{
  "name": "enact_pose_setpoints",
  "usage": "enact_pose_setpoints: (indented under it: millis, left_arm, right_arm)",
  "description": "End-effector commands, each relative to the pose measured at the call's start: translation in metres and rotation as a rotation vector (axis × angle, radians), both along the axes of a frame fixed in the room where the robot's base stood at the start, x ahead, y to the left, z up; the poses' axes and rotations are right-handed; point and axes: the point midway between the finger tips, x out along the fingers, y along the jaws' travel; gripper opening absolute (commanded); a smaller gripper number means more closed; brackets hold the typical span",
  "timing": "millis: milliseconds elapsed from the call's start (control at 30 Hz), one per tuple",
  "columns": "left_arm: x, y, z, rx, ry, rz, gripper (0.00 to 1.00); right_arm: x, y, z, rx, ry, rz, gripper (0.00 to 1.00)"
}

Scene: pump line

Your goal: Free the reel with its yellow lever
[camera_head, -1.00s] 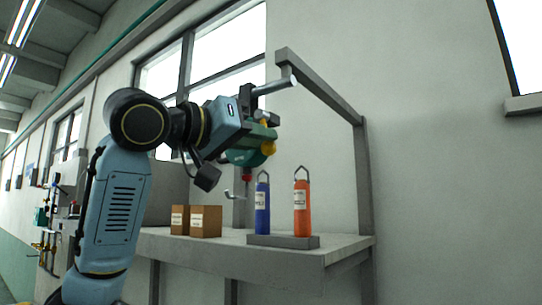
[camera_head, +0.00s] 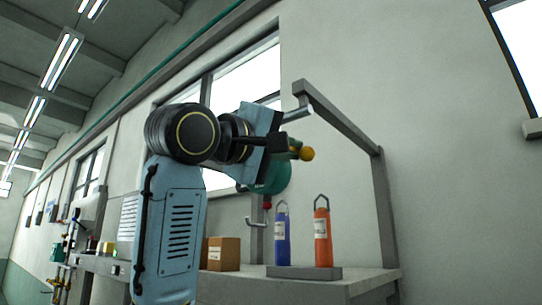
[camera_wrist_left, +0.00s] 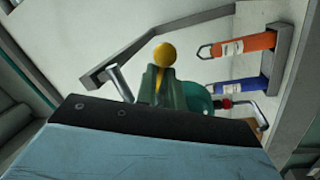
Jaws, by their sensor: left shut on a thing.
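The teal reel (camera_head: 272,177) hangs under the grey overhead frame, partly hidden by my left gripper and arm. A red piece and a metal hook (camera_head: 257,222) hang below it. The yellow lever's round knob (camera_head: 306,153) sticks out right of the reel. My left gripper (camera_head: 292,146) is shut on the lever, with the knob just beyond the fingertips. In the left wrist view the yellow knob (camera_wrist_left: 164,54) rises between the green fingers (camera_wrist_left: 154,85), and the reel (camera_wrist_left: 196,102) is behind them, partly hidden. My right gripper is not in view.
A blue cylinder (camera_head: 282,240) and an orange cylinder (camera_head: 322,237) stand on a grey base on the bench (camera_head: 345,285). Brown boxes (camera_head: 224,254) stand left of them. The grey frame (camera_head: 340,115) with its metal bar is close to the gripper.

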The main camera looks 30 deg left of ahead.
Motion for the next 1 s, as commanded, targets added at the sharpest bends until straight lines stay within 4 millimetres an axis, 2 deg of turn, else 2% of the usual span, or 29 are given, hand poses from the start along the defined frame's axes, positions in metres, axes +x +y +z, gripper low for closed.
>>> enact_pose_setpoints:
  millis: [33,100,600,633,767,1000]
  left_arm:
    - [0.0034,-0.0108,-0.0079,0.0,0.026,-0.021,0.0]
    - [0.0045,-0.0145,-0.0077,-0.011,0.029,-0.026,0.0]
    - [0.006,-0.0166,-0.0075,-0.027,0.033,-0.03,0.0]
    - [0.006,-0.0166,-0.0075,-0.027,0.033,-0.03,0.14]
    - [0.0056,-0.0162,-0.0067,-0.026,0.031,-0.03,0.31]
    - [0.0046,-0.013,-0.0038,-0.031,0.023,-0.025,0.31]
  right_arm:
    - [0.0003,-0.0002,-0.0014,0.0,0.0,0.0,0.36]
    - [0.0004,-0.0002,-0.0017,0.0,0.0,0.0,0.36]
    - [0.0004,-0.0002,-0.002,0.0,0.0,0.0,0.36]
    - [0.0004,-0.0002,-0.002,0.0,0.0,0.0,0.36]
    - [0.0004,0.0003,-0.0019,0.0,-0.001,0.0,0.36]
    - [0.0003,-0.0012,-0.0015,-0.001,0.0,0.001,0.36]
